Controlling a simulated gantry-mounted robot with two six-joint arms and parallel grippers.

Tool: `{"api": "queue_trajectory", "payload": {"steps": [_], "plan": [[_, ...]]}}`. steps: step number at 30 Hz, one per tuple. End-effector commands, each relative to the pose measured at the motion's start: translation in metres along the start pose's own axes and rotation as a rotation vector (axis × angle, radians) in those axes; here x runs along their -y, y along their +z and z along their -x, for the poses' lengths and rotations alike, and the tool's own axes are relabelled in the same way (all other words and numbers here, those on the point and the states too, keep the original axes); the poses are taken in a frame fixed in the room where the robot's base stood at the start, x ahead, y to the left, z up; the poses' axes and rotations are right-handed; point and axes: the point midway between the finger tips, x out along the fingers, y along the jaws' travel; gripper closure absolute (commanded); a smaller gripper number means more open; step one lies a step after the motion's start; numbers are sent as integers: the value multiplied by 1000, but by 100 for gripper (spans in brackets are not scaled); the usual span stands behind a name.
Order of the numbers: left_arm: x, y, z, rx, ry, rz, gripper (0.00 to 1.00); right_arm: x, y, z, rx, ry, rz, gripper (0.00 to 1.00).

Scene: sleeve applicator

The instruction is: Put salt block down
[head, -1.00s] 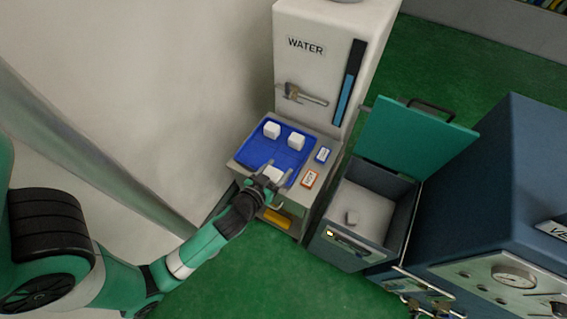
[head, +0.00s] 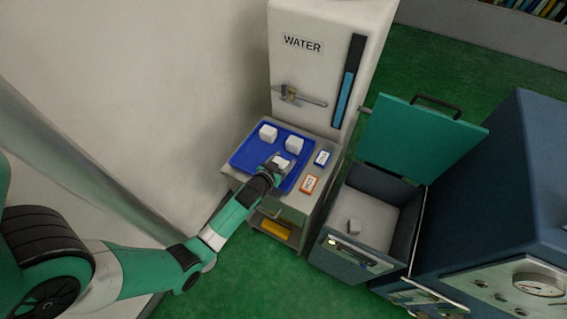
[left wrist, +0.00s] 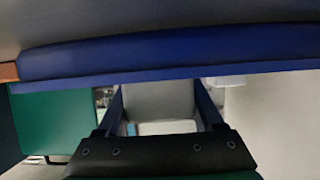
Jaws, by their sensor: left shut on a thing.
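My left gripper (head: 277,165) is shut on a white salt block (head: 283,163) at the front right part of the blue tray (head: 243,160). The gripper partly hides the block, and I cannot tell whether it touches the tray. In the left wrist view, the pale block (left wrist: 160,103) fills the space between the fingers, below the tray's blue edge (left wrist: 170,55). Two more white blocks, one at the left (head: 268,132) and one at the right (head: 294,144), sit apart toward the back of the tray. My right gripper is not in view.
The tray rests on a cart below the WATER tank (head: 300,70). Small blue (head: 322,158) and orange (head: 309,184) labelled items lie right of it. A blue machine (head: 520,200) stands right.

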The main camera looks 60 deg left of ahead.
Motion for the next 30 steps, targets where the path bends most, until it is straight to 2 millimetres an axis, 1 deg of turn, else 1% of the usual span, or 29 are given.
{"api": "queue_trajectory", "payload": {"steps": [7,11,12,16,25,28,30], "plan": [[0,-1,0,-4,1,1,100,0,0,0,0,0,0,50],[0,4,-2,-4,1,1,100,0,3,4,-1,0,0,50],[0,3,-1,-2,1,1,24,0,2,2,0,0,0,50],[0,3,-1,-2,0,1,2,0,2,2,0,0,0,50],[0,4,-2,-1,0,1,2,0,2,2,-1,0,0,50],[0,2,8,-2,1,1,2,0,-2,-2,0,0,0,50],[0,1,20,-1,1,0,2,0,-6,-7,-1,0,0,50]]}}
